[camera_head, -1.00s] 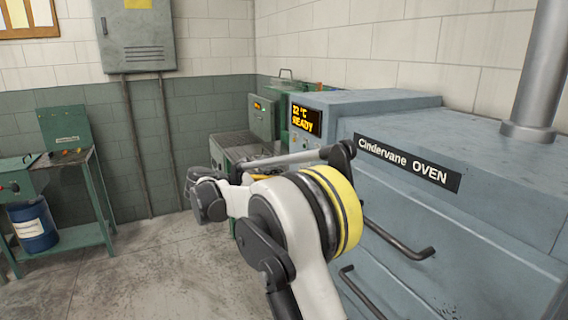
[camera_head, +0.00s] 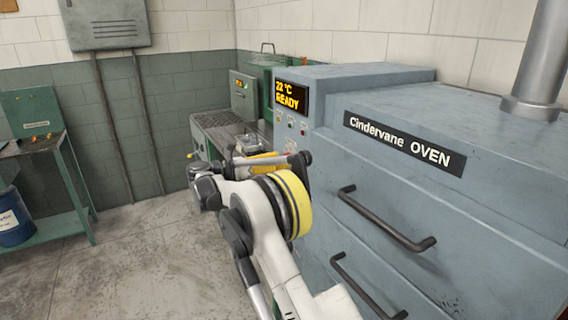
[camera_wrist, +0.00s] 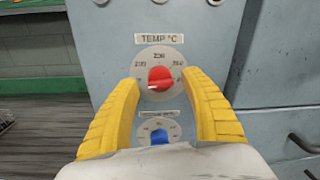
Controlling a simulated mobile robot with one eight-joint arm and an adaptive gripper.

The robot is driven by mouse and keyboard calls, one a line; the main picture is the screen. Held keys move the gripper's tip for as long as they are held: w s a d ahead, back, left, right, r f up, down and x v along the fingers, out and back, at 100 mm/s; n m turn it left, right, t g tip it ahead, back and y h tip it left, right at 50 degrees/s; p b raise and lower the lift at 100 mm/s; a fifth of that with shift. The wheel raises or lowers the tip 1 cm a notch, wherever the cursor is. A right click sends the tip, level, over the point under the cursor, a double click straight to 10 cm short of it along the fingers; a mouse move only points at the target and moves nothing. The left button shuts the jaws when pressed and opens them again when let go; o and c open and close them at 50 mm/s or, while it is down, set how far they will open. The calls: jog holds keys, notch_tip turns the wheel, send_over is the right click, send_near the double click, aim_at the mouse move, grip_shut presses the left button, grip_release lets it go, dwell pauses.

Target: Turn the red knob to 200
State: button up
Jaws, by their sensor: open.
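The red knob (camera_wrist: 160,78) sits on a round grey dial under a "TEMP °C" label (camera_wrist: 160,39) in the wrist view. Its pale pointer mark faces left and slightly down. The dial's small numbers are hard to read. My gripper (camera_wrist: 162,88) is open, with its two yellow fingers on either side of the dial and apart from the knob. A blue knob (camera_wrist: 159,136) on a second dial lies below, partly hidden by my gripper. In the head view the oven's display (camera_head: 291,96) reads 22 °C READY.
The blue-grey oven (camera_head: 375,90) has dark bar handles (camera_head: 390,222) projecting at its front. A green machine (camera_head: 244,98) stands beyond it. A green bench (camera_head: 60,240) with a blue drum (camera_head: 14,218) is at left. The floor between is clear.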

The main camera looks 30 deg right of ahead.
jog(key=shift+d, duration=0.8)
grip_shut()
jog(key=m+p, duration=0.1)
jog(key=m, duration=0.3)
jog(key=shift+r+m+p, duration=0.15)
jog(key=shift+m+p, duration=0.25)
jog(key=m, duration=0.2)
jog(key=m+p, duration=0.1)
jog(key=m, duration=0.1)
jog(key=shift+s+t+y, duration=0.1)
jog(key=shift+t+y, duration=0.2)
jog(key=shift+m, duration=0.4)
